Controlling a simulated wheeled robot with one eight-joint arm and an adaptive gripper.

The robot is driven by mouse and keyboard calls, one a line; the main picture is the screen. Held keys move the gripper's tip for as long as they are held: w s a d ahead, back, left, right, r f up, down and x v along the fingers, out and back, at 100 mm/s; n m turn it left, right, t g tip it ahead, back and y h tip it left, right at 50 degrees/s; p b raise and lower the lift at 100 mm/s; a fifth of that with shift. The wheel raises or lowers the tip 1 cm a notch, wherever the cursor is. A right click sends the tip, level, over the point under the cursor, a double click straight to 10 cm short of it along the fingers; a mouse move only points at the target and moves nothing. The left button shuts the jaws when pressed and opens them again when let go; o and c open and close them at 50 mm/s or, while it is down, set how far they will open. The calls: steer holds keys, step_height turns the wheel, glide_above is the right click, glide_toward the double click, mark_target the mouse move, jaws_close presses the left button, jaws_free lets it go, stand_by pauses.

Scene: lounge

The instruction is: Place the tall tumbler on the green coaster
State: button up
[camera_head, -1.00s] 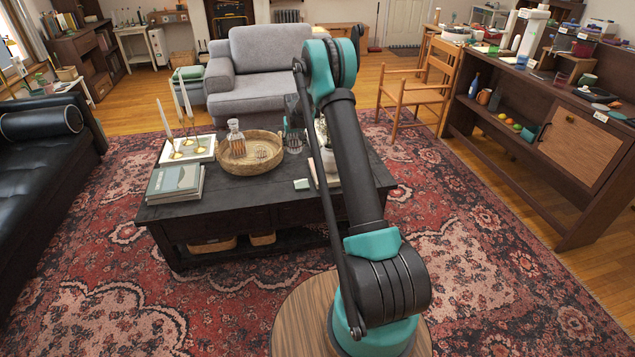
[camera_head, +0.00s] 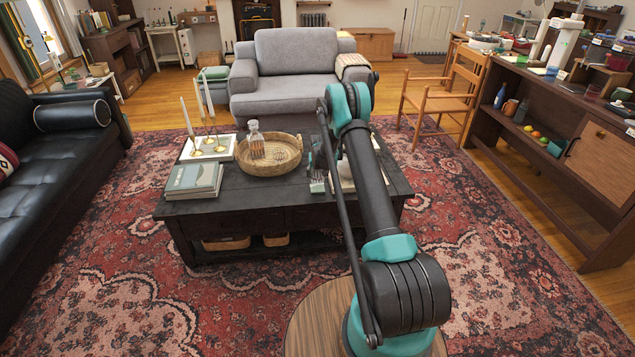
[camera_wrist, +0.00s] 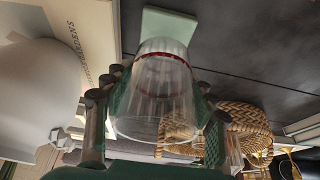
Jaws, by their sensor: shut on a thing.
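The tall tumbler (camera_wrist: 155,105) is clear ribbed glass with a red line near its far end. My gripper (camera_wrist: 155,92) is shut around its sides in the wrist view. The green coaster (camera_wrist: 168,24) is a pale green square on the dark table, just beyond the tumbler's far end; I cannot tell whether they touch. In the head view the coaster (camera_head: 317,188) lies near the table's front edge, with the tumbler (camera_head: 318,174) small and just above it in the picture. My arm partly hides this area.
The black coffee table (camera_head: 262,197) also bears a round wicker tray (camera_head: 243,167) with a decanter (camera_head: 256,142), books (camera_head: 193,178) and candlesticks (camera_head: 215,135). A book and a white rounded object (camera_wrist: 35,90) stand close beside my gripper. Bare tabletop lies left of the coaster.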

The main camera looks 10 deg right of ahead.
mark_target(317, 180)
steer(key=shift+f, duration=2)
steer(key=o, duration=1.4)
steer(key=shift+f, duration=0.1)
